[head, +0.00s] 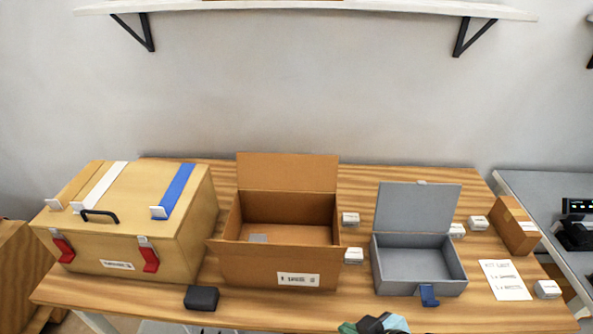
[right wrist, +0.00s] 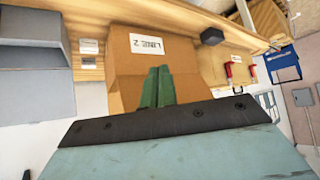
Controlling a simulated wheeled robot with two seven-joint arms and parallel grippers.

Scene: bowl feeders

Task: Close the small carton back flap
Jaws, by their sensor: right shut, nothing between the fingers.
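The brown carton (head: 280,268) stands open at the middle of the table, with a white label on its front. Its back flap (head: 287,172) stands up behind the opening. My right gripper (head: 375,324) shows at the bottom edge of the head view, in front of the table and apart from the carton. In the right wrist view its green fingers (right wrist: 157,88) are together and empty, seen against the carton (right wrist: 150,72) and pointing toward its labelled side. My left gripper is not in view.
A large tan case (head: 130,235) stands at the left, a black block (head: 201,298) in front of it. An open grey box (head: 418,260) is to the right, with small white boxes nearby. A small closed brown box (head: 515,226) and paper (head: 505,281) lie further right.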

